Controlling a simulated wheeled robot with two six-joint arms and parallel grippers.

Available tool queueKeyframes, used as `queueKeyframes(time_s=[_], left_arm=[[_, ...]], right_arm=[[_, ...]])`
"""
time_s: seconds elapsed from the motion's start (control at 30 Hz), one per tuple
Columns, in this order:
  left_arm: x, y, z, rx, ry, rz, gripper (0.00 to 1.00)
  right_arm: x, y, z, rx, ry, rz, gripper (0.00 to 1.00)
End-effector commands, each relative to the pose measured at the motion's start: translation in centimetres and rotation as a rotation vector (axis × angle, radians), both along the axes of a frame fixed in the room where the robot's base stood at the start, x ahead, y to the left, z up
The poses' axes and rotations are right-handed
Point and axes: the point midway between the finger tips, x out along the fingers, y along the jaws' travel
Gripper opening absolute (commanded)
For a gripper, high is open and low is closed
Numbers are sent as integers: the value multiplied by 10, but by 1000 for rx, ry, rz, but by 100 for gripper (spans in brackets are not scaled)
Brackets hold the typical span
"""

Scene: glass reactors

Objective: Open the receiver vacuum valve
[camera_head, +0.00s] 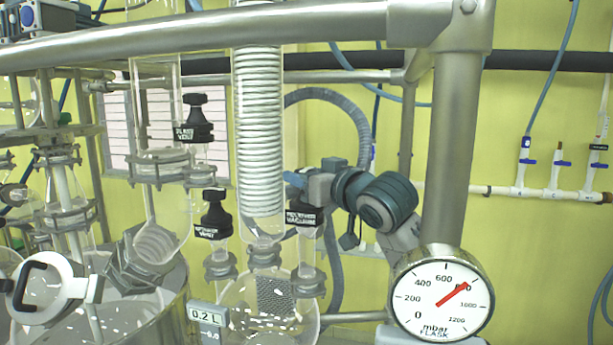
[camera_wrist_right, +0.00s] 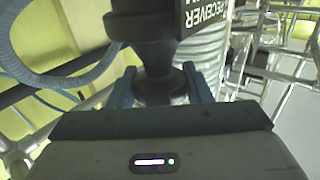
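The receiver vacuum valve has a black label (camera_head: 304,218) beside the white coil column in the head view. Its black knob (camera_wrist_right: 160,80) fills the space between my right gripper's two blue fingers in the wrist view. Part of the label (camera_wrist_right: 206,14) reads "RECEIVER". My right gripper (camera_head: 296,181) reaches in from the right and hides the knob in the head view. It appears shut on the knob, with the fingers at its sides. My left gripper does not show.
Two other black-knobbed vent valves (camera_head: 195,118) (camera_head: 213,212) stand to the left. The glass receiver flask (camera_head: 270,305) is below. A round gauge (camera_head: 440,296), its red needle near 800 mbar, stands at front right. Metal rails (camera_head: 190,35) frame the top.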

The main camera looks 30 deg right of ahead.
Motion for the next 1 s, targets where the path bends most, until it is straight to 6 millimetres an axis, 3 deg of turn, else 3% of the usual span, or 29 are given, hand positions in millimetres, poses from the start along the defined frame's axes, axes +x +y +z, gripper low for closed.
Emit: queueKeyframes(time_s=[0.47,1.0], left_arm=[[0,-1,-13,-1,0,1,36],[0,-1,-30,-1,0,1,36]], right_arm=[[0,-2,-2,-3,0,135,22],[1,-2,1,6,-6,627,22]])
